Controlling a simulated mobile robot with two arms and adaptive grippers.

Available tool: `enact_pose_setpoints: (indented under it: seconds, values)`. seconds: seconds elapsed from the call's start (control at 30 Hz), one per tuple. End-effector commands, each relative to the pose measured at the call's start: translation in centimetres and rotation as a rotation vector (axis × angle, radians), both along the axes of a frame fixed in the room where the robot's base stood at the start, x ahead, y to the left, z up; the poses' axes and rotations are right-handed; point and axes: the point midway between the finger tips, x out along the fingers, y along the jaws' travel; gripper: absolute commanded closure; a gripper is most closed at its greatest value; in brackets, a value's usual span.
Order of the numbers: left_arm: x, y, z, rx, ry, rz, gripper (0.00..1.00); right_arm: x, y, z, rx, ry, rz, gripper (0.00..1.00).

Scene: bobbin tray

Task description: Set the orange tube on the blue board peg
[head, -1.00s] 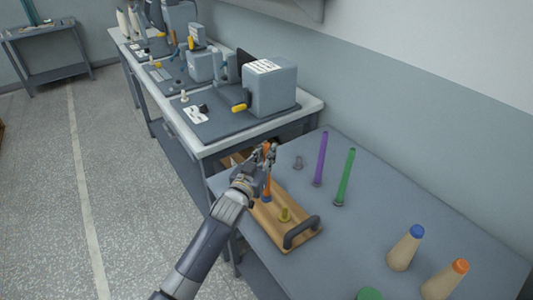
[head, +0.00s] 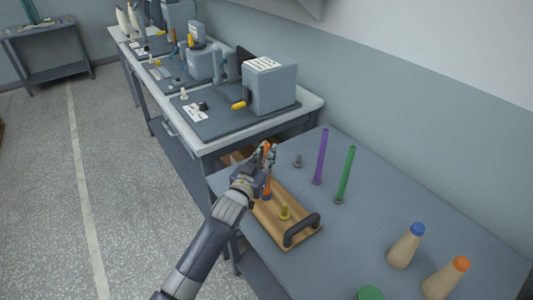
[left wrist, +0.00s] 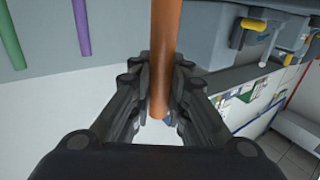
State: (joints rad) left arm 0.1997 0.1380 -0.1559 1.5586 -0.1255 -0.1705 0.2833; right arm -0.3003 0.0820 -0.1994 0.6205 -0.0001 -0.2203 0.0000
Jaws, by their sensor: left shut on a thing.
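The orange tube (head: 267,184) stands roughly upright over the far end of the wooden board (head: 267,222). My left gripper (head: 267,156) is shut on its upper part. A blue peg (head: 266,197) shows on the board at the tube's lower end; I cannot tell whether the tube is around it or just above it. In the left wrist view the orange tube (left wrist: 164,50) runs between the two fingers, with a small bluish bit beside its lower end. My right gripper is not in view.
The board also has a yellow peg (head: 285,211) and a dark handle (head: 301,230). A purple tube (head: 321,158) and a green tube (head: 345,175) stand on the table behind. Cones with blue (head: 406,246) and orange (head: 446,279) tips stand at the right.

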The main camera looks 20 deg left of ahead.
Motion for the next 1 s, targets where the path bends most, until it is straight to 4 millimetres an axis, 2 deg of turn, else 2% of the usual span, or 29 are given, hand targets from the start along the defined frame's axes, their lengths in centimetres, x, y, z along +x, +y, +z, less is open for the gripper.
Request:
enact_pose_setpoints:
  seconds: [0.1,0.13,0.23,0.67,0.77,1.0]
  values:
    - [0.0,0.0,-0.4,0.000,0.000,0.000,1.00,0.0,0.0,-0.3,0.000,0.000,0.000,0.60]
    - [0.0,0.0,-0.4,0.000,0.000,0.000,0.82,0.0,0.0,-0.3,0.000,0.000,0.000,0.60]
    - [0.0,0.0,-0.3,0.000,0.000,0.000,0.61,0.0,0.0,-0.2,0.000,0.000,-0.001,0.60]
    - [-0.6,0.1,-0.4,-0.001,0.001,0.000,0.61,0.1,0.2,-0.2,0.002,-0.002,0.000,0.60]
    - [-1.8,0.2,-0.5,-0.001,0.002,0.000,0.61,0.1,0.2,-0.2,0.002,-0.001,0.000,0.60]
    - [-6.5,0.7,-0.5,-0.001,0.003,0.000,0.61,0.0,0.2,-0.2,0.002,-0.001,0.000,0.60]
